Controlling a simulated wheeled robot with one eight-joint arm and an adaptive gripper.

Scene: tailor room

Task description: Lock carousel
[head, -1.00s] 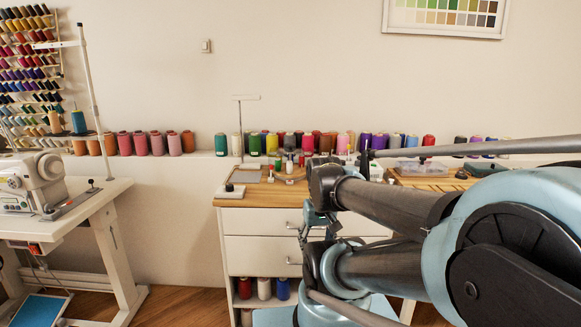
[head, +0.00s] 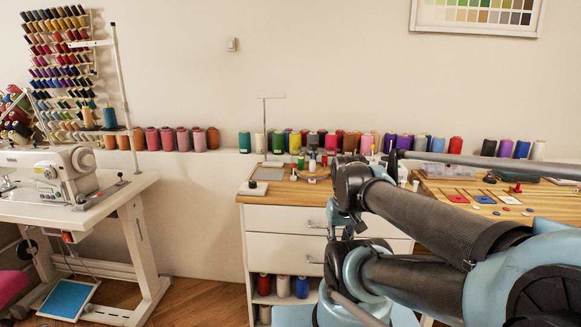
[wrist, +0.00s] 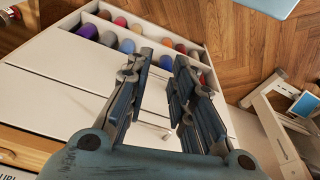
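No part is plainly recognisable as a carousel or its lock. A cluster of coloured spools (head: 14,115) at the far left edge, cut off by the frame, may be part of one; I cannot tell. Several small bottles and pieces (head: 312,163) stand on the wooden top of the white drawer cabinet (head: 285,219). My gripper (wrist: 162,57) is open and empty in the wrist view. Its fingers are apart in front of the white cabinet, whose shelf holds coloured spools (wrist: 120,22). In the head view my arm reaches the cabinet's right part and hides some of it.
A sewing machine (head: 50,172) stands on a white table (head: 130,187) at left. A wooden worktable (head: 548,196) with small coloured pieces is at right. Thread cones (head: 182,139) line the wall ledge. Floor (head: 185,300) is free between the sewing table and cabinet.

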